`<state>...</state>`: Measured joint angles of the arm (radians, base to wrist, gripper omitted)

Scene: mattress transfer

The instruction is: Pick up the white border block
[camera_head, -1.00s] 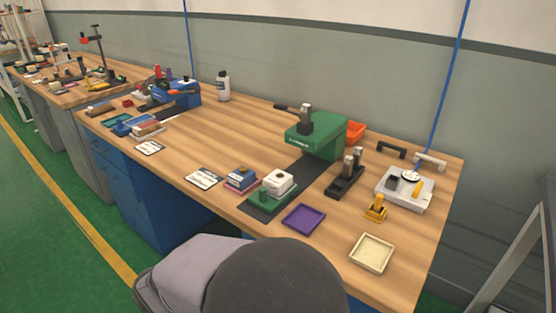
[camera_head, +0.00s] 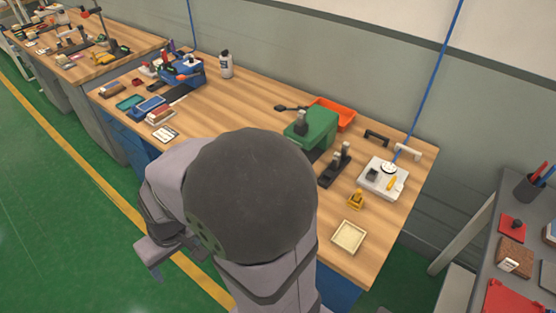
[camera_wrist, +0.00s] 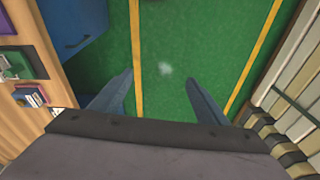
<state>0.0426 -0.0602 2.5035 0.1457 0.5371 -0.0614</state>
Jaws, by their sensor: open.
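My gripper (camera_wrist: 160,95) is open and empty, with its fingers spread over the green floor in the wrist view. In the head view my gripper (camera_head: 160,258) hangs off the table's front side, above the floor. A small whitish block (camera_wrist: 4,62) shows at the left edge of the wrist view, on a dark green base (camera_wrist: 26,62), well away from the fingers. It is cut off by the picture edge, so I cannot tell whether it has a white border. In the head view my arm hides that part of the table.
A grey shelf unit (camera_head: 482,240) stands at right. Floor (camera_head: 60,200) at left is free.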

